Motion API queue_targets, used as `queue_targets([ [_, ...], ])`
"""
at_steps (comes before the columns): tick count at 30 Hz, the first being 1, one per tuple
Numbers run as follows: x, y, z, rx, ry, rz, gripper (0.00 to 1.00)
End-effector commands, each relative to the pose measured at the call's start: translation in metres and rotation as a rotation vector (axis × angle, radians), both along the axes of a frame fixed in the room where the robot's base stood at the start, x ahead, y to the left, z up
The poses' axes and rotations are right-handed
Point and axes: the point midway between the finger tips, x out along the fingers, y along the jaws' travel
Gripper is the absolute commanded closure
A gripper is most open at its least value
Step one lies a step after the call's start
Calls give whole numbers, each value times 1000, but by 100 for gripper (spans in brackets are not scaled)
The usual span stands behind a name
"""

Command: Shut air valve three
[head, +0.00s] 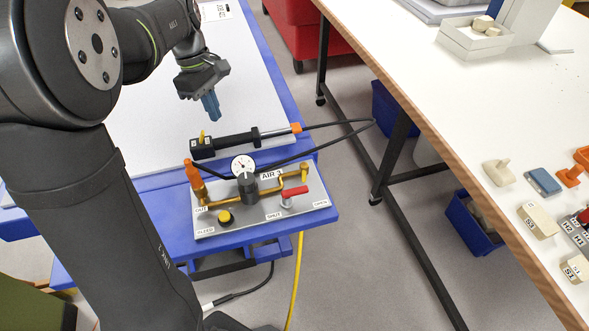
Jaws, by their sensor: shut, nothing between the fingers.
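The valve panel (240,222) is a grey plate labelled AIR 3 on the corner of the blue-edged bench. Its red lever (295,191) sits at the right of the panel, with its handle pointing right, toward the side of the OPEN label (320,204). The SHUT label (274,215) is to the left of the lever's base. My gripper (211,106) has blue fingers, shut and empty, pointing down above the white bench top. It is behind and left of the panel, apart from the lever.
A black air tool (230,142) with an orange collar lies behind the panel, between it and my gripper. A gauge (243,165), an orange fitting (195,178) and a yellow-topped knob (225,216) stand on the panel. Black hoses loop right. A second table (450,90) stands at right.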

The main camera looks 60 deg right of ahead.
Motion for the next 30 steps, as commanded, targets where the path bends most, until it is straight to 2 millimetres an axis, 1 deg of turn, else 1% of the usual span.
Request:
queue_targets([
  [1,-22,-11,-2,3,21,-108,100],
  [6,-85,-36,-4,6,96,-448,100],
  [9,-117,-44,-5,7,135,-612,100],
  [12,-141,-49,-6,8,168,-738,100],
  [15,-156,-51,-6,6,191,-818,100],
  [18,-163,-52,-6,5,203,-859,100],
  [30,-165,-52,-7,5,206,-867,100],
])
